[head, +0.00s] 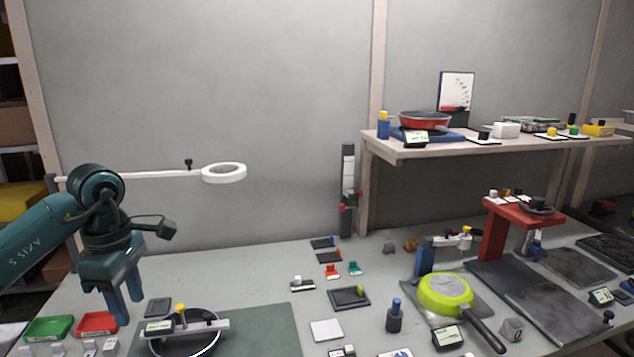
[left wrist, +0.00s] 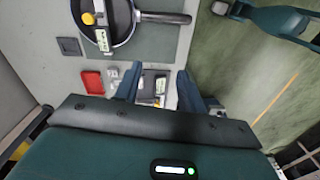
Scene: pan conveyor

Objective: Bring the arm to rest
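My left gripper (head: 129,306) hangs over the left front of the grey bench in the head view, fingers pointing down. In the left wrist view its two fingers (left wrist: 159,86) stand apart with nothing held between them. Small dark and light items lie on the bench below that gap. A dark pan (head: 182,347) with a light bar across it lies right of the gripper in the head view. The pan (left wrist: 122,30) also shows in the left wrist view, its handle pointing right. My right gripper cannot be made out in either view.
A green tray (head: 47,328) and a red tray (head: 96,323) lie near the left gripper. A white ring lamp (head: 223,173) reaches over the bench. A lime-green pan (head: 445,294), a red stand (head: 523,211) and a raised shelf (head: 480,144) are on the right.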

